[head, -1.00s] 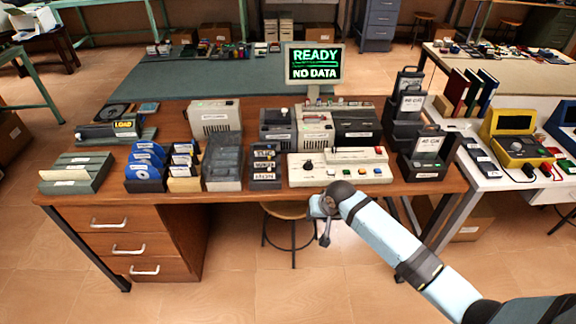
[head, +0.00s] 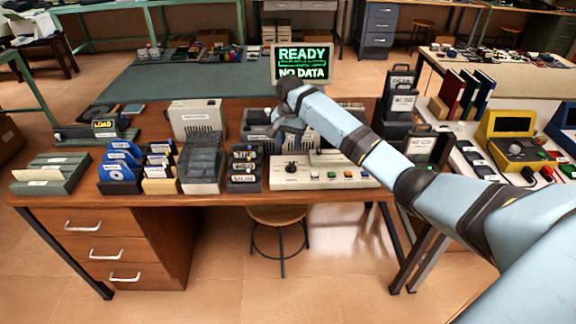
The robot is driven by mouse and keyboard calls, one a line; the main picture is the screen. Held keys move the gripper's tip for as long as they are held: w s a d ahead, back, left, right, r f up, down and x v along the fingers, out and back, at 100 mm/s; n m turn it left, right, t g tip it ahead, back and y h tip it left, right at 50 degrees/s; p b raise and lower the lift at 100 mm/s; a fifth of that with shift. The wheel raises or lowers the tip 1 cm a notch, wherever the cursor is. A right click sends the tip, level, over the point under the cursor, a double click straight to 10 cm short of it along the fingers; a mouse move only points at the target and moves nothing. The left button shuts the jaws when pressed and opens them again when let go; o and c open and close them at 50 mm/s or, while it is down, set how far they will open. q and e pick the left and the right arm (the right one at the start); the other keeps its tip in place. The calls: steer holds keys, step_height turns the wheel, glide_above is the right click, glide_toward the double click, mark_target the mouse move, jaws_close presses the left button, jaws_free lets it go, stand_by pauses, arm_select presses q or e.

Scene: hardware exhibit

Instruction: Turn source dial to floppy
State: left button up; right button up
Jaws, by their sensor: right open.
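The source dial (head: 291,169) is a black round knob on the left part of the white control panel (head: 325,184). I cannot read where its pointer is set. My right gripper (head: 284,130) is above and behind the dial, apart from it in the picture, in front of the grey drive units. It is open, with nothing seen in it. My right arm crosses over the panel's back right side and hides part of it. The monitor (head: 302,64) behind reads READY and NO DATA. My left gripper is not in view.
Dark racks of labelled cartridges (head: 244,169) and a grey-lidded box (head: 201,165) stand left of the panel. Blue floppy disks (head: 118,165) are farther left. Black cases (head: 402,104) stand at the right end of the wooden desk (head: 225,201). A stool is under it.

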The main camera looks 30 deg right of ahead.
mark_target(290, 166)
step_height(290, 166, down, 10)
steer(key=shift+f+b, duration=0.1)
steer(key=shift+b, duration=0.2)
jaws_close()
